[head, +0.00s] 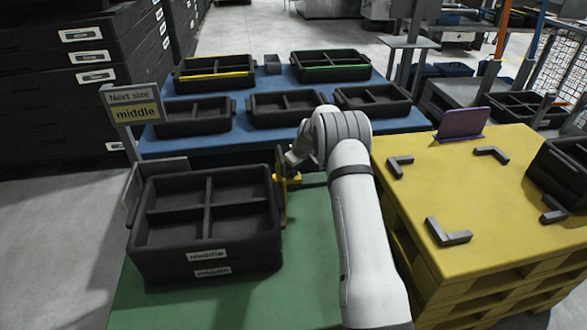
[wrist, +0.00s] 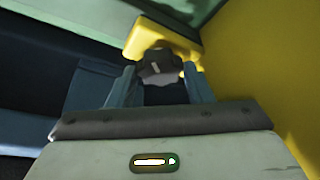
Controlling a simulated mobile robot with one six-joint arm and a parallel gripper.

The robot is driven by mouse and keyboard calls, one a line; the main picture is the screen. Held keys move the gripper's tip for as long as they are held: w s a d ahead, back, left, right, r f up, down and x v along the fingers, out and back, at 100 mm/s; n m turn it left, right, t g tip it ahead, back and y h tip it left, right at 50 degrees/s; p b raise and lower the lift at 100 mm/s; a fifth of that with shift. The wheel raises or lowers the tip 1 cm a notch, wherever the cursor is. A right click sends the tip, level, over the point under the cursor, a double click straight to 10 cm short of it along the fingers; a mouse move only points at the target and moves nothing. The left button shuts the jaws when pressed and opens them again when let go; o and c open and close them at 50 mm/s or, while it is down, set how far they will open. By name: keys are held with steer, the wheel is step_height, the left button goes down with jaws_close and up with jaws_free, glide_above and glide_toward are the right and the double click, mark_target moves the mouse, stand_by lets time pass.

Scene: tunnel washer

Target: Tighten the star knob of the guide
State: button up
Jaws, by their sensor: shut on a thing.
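The yellow guide (head: 280,190) stands upright on the green table (head: 316,225), along the right side of a black compartment crate (head: 208,262). In the head view my gripper (head: 291,160) is at the guide's far end, and the knob is hidden there.
A sign (head: 134,104) reading "middle" stands behind the crate. The blue table (head: 227,145) behind holds several black crates. At the right a yellow pallet stack (head: 470,210) carries dark corner brackets and a purple plate (head: 460,124). The green table's front is clear.

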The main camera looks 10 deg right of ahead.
steer(key=shift+m, duration=0.3)
steer(key=o, duration=1)
